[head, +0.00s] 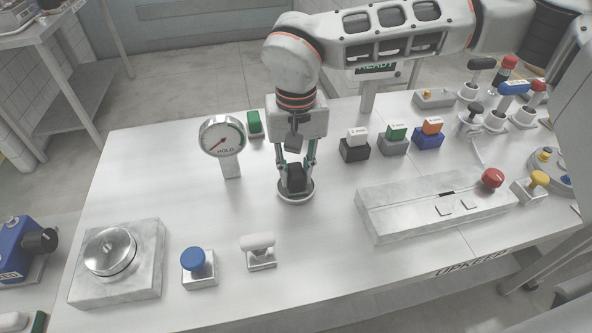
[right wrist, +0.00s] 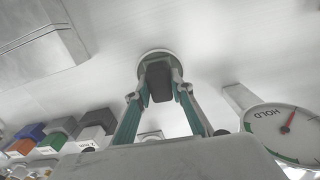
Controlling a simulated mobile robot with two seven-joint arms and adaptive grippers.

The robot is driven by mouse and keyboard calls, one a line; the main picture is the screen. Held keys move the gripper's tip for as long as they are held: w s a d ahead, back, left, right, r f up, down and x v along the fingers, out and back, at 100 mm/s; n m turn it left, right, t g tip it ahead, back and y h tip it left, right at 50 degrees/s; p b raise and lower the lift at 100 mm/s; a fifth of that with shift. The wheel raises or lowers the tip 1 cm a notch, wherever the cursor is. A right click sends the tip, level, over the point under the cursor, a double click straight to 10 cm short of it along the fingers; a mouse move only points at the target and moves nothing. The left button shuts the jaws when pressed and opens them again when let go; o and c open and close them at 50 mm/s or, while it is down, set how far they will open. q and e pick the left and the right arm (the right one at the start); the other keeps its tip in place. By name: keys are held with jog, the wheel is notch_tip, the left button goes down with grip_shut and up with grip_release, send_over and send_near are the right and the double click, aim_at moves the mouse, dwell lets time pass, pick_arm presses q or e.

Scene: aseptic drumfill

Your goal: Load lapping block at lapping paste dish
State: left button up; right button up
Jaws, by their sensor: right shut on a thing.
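My right gripper (head: 296,172) points down over the round lapping paste dish (head: 296,198) in the middle of the table. It is shut on a dark block (head: 296,178), which I take to be the lapping block. The block is upright between the fingertips, at the dish. In the right wrist view the dark block (right wrist: 159,82) sits between the two green-sided fingers, with the pale dish rim (right wrist: 150,53) around its far end. I cannot tell whether the block touches the dish floor. My left gripper is not in view.
A gauge marked HOLD (head: 222,137) stands left of the dish, with a green block (head: 254,124) behind it. Black, grey and blue blocks (head: 428,136) with coloured tops stand right. A long grey fixture (head: 410,208) lies front right.

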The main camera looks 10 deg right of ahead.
aim_at(297, 170)
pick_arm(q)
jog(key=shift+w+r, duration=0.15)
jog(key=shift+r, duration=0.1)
pick_arm(e)
jog(key=shift+s+f, duration=0.15)
jog(key=shift+f, duration=0.1)
dwell(0.8)
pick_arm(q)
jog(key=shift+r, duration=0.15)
pick_arm(e)
jog(key=shift+r, duration=0.1)
jog(key=shift+r+p, duration=0.75)
jog(key=shift+r, duration=0.2)
jog(key=shift+r+p, duration=1.95)
jog(key=shift+r, duration=0.7)
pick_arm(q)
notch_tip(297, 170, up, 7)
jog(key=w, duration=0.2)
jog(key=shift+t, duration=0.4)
pick_arm(e)
jog(key=shift+f, duration=0.1)
